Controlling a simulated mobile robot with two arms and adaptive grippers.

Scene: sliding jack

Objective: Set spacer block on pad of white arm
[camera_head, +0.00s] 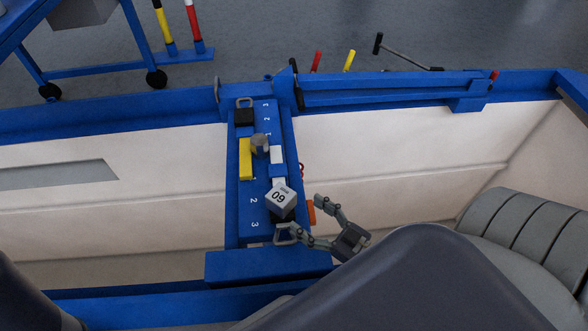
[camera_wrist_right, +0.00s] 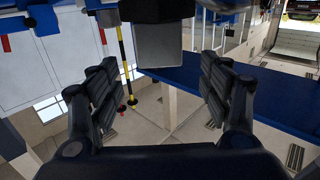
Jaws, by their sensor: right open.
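The spacer block (camera_head: 281,199) is a small grey block marked with dark digits. It sits at the near end of the white arm (camera_head: 277,155) on the blue jack (camera_head: 259,228); its underside and the pad are hidden, so I cannot tell how it rests. My right gripper (camera_head: 302,217) is open, its fingers spread beside the block on the near right. In the right wrist view a grey block face (camera_wrist_right: 161,46) shows ahead between the open fingers, with gaps on both sides. My left gripper is not in view.
A yellow arm (camera_head: 245,159) and a grey cylinder (camera_head: 260,144) are to the left of the white arm. An orange piece (camera_head: 311,212) lies near my right fingertips. Blue lift rails (camera_head: 110,125) run along both sides of the pit. A grey seat (camera_head: 520,235) is at right.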

